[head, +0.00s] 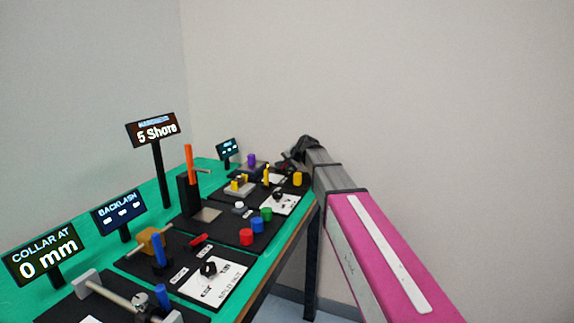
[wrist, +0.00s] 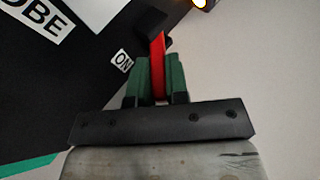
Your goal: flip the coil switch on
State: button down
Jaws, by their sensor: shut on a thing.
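The coil switch shows in the wrist view as a red lever (wrist: 157,48) rising from a black mount, beside a white "ON" label (wrist: 122,61). My gripper (wrist: 157,75) has its two green fingers closed on either side of the red lever. The lever's tip sticks out past the fingers. In the head view my gripper (head: 298,152) is at the far end of the table, and the switch there is hidden or too small to make out.
A bright lamp (wrist: 200,3) glows at the top of the wrist view, near the lever. The green table (head: 100,229) carries several black boards with coloured parts. A tall sign reading "5 Shore" (head: 155,131) and other signs stand along its left side.

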jog(key=shift+d+f+y, duration=0.15)
jog(key=shift+d+y, duration=0.05)
jog(key=shift+y, duration=0.3)
jog(key=c, duration=1.1)
grip_release()
jog(key=shift+a, duration=0.1)
